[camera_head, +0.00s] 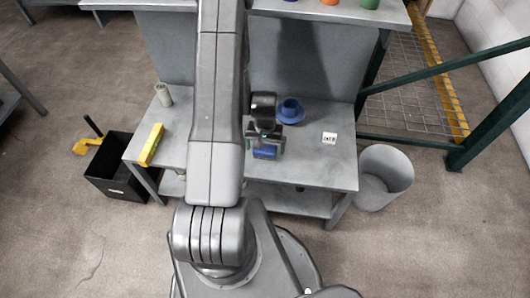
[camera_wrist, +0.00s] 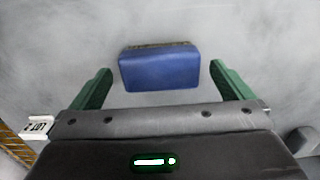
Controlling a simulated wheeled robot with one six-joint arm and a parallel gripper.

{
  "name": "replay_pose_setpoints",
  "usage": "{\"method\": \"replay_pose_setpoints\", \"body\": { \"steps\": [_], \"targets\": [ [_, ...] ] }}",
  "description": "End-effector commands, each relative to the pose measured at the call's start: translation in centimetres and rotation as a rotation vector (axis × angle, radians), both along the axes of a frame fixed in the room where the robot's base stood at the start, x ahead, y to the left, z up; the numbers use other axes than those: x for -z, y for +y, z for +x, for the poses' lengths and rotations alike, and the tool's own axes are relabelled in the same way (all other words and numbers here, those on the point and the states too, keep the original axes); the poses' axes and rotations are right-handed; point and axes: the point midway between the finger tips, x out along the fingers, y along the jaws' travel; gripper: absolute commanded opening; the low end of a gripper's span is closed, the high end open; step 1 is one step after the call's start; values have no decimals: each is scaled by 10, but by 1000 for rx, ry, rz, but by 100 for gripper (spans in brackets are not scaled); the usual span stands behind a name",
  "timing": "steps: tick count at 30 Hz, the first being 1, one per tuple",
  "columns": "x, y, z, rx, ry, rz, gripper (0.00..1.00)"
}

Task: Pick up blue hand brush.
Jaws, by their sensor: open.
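The blue hand brush (camera_wrist: 158,70) lies on the grey table, seen as a blue block with a tan strip along its far edge in the wrist view. In the head view the brush (camera_head: 265,152) shows just below my gripper, partly covered by it. My gripper (camera_wrist: 160,88) is open, with one green finger on each side of the brush and a visible gap to each. It also shows in the head view (camera_head: 265,146). Nothing is held. I cannot tell how far the fingertips are above the table.
A black crate (camera_head: 117,170) and a grey bin (camera_head: 385,177) stand on the floor. A shelf with cups overhangs the back.

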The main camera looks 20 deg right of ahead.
Motion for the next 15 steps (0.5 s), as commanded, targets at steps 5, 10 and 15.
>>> {"method": "replay_pose_setpoints", "body": {
  "steps": [5, 10, 15],
  "targets": [
    [19, 0, 0, 0, 0, 0, 100],
    [21, 0, 0, 0, -1, -1, 100],
    [20, 0, 0, 0, -1, -1, 88]
  ]
}}
